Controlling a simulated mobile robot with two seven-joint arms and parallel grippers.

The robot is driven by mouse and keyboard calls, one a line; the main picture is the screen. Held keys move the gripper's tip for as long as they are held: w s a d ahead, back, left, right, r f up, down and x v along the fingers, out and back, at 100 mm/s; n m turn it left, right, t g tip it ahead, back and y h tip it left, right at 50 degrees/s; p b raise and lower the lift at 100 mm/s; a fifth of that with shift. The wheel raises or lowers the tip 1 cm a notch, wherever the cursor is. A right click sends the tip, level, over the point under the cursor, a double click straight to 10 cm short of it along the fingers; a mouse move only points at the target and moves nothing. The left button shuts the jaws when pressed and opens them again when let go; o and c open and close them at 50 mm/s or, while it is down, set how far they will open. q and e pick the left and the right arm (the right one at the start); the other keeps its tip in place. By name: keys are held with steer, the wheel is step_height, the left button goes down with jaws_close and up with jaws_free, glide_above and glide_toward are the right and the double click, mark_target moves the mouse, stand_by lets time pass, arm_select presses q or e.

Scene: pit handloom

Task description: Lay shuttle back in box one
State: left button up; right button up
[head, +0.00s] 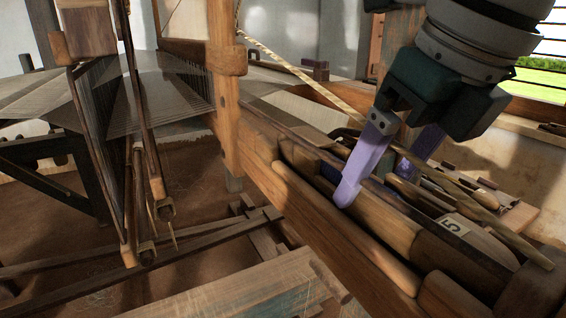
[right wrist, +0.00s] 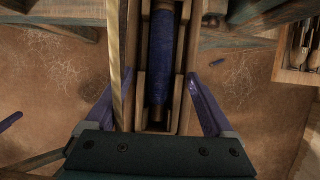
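The shuttle (right wrist: 160,110), a wooden body with a dark blue wound bobbin (right wrist: 161,45) along its middle, runs lengthwise between my right fingers in the right wrist view. In the head view a bit of its blue (head: 330,172) shows low in a long wooden shuttle box (head: 385,222). I cannot tell whether it rests fully on the box floor. My right gripper (head: 388,170) points down over the box, its purple fingers wide apart, one near and one far. In the right wrist view the fingers (right wrist: 155,82) stand on either side of the wood.
A pale slanting stick (head: 480,200) passes beside the right gripper. A paper label marked 5 (head: 453,227) is on the wood to the right. A loom post (head: 222,95) and warp threads (head: 165,90) stand at the left. A plank bench (head: 250,290) lies in front.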

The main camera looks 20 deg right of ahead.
steer(key=shift+o, duration=0.6)
steer(key=shift+r, duration=0.1)
steer(key=shift+s+r+p, duration=0.1)
steer(key=shift+r+p, duration=0.2)
steer(key=p+v, duration=0.6)
steer(key=v, duration=0.5)
steer(key=shift+p, duration=0.35)
steer(key=shift+s+r, duration=0.1)
